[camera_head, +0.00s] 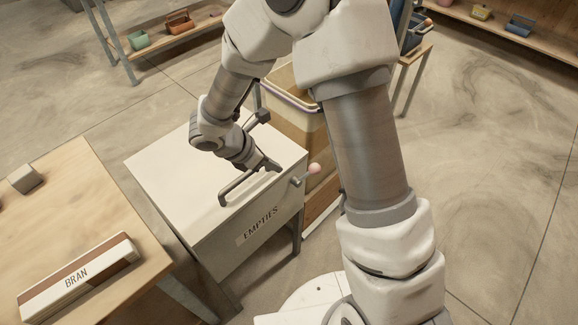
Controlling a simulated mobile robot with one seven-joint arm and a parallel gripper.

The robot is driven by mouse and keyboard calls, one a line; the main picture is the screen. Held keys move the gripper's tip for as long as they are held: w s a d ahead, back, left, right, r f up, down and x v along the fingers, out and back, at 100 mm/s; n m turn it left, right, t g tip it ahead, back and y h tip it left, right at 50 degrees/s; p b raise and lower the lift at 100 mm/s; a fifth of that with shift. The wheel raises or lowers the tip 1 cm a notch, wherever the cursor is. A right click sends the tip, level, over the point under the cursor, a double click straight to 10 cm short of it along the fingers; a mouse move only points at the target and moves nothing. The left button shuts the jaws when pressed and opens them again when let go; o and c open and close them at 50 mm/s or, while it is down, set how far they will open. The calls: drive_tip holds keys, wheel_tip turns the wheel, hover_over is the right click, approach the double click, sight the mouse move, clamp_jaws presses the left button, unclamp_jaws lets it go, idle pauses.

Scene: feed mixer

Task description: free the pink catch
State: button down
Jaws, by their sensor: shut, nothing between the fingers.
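The pink catch (314,169) is a small pink knob on a short grey stem at the right end of the front of a cream box (160,172) labelled EMPTIES. A dark bar handle (238,187) stands along the front part of the box's flat top. My gripper (274,166) is low over the top, near the right end of this handle and to the left of the pink knob, apart from the knob. Its fingers look shut and empty. I cannot tell whether it touches the handle.
A wooden table (105,200) with a BRAN box (78,279) and a small grey block (25,178) stands at left. A tan bin (283,95) stands behind the EMPTIES box. My arm crosses the middle of the view. Open floor (490,180) lies at right.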

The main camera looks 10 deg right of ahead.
drive_tip(key=b, duration=0.1)
approach(310, 173)
wheel_tip(310, 173, down, 4)
drive_tip(key=d, duration=0.1)
drive_tip(key=w+d+f, duration=0.1)
drive_tip(key=d, duration=0.1)
drive_tip(key=shift+w+f, duration=0.1)
drive_tip(key=shift+f, duration=0.05)
drive_tip(key=shift+w+d+p, duration=0.1)
drive_tip(key=shift+p, duration=0.4)
drive_tip(key=shift+w+y, duration=0.1)
drive_tip(key=shift+y, duration=0.2)
